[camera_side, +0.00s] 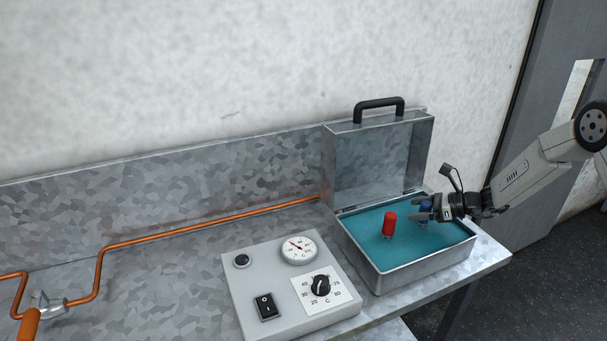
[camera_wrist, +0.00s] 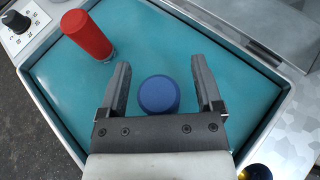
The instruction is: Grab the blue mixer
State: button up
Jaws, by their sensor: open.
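The blue mixer (camera_wrist: 159,95) shows in the wrist view as a round blue top, between the two fingers of my gripper (camera_wrist: 163,80). There is a visible gap on each side of it, and the fingers are open. In the side view my gripper (camera_side: 418,210) reaches in from the right over the case, and the blue mixer (camera_side: 426,205) is partly hidden by the fingers. A red cylinder (camera_side: 389,222) stands upright to the left of the blue mixer on the teal insert; it also shows in the wrist view (camera_wrist: 88,35) at the upper left.
The open metal case (camera_side: 422,275) has its lid (camera_side: 375,160) raised at the back, with a black handle. A control box (camera_side: 290,285) with a gauge, dial and switch sits to the left. An orange pipe (camera_side: 200,232) runs along the bench's back.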

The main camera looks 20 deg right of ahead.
dwell(0.4)
grip_shut()
jog(key=shift+r, duration=0.2)
jog(key=shift+r, duration=0.45)
jog(key=s+a+r, duration=0.1)
jog(key=s+r, duration=1)
jog(key=s, duration=0.2)
jog(key=shift+s+a+r, duration=0.25)
jog(key=shift+s+r, duration=0.15)
dwell(0.4)
